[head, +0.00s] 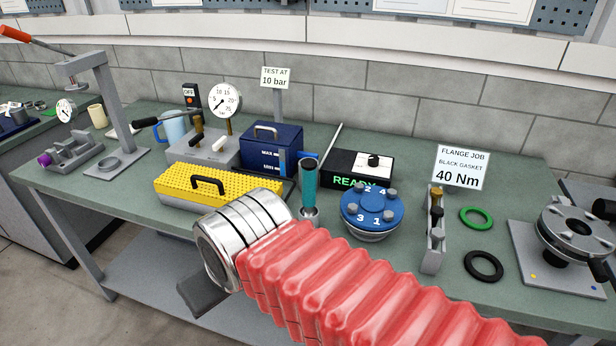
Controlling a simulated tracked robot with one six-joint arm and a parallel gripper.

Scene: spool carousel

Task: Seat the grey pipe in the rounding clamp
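No grey pipe can be made out for certain in the head view. A grey clamp-like fixture (75,152) with a purple knob stands at the far left of the green bench; I cannot tell whether it is the rounding clamp. My arm, in a red ribbed sleeve with a silver cuff, crosses the lower middle in front of the bench. Only a dark grey part of what seems to be my gripper (203,294) shows below the cuff, at the bench's front edge. Its fingertips are hidden, and so is anything between them.
A yellow studded case (225,178), a dark blue box (272,155), a teal-handled tool (309,185) and a blue numbered flange (370,208) stand near the arm. A tall grey press (100,100) stands at left. Green (476,217) and black (483,265) rings lie at right.

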